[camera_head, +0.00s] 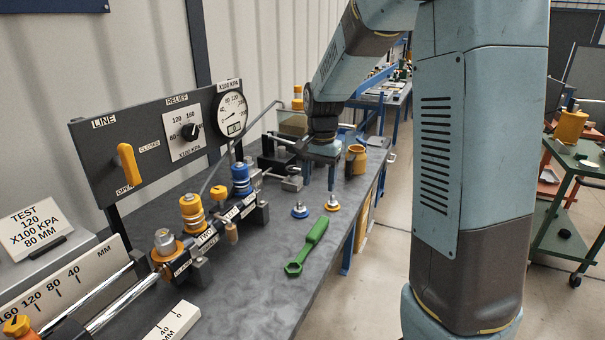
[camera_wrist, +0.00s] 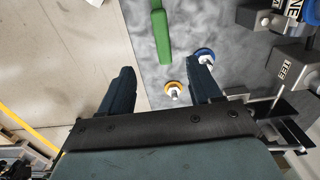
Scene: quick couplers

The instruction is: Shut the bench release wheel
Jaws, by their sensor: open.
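My gripper (camera_head: 322,172) points down over the bench top (camera_head: 265,265), above the small couplers. Its two fingers stand apart and nothing is held between them in the wrist view (camera_wrist: 162,80). No part is clearly labelled as the release wheel. An orange knob (camera_head: 16,325) shows at the lower left edge of the head view, far from my gripper and partly cut off by the frame. I cannot tell whether it is the wheel, or whether it is open or shut.
A small orange-based coupler (camera_head: 332,205) and a blue-based one (camera_head: 300,210) stand near a green spanner (camera_head: 308,247). A labelled manifold (camera_head: 210,240) lies to the left. Behind it stands a panel with a yellow line lever (camera_head: 128,163), a relief knob (camera_head: 190,131) and a gauge (camera_head: 232,113).

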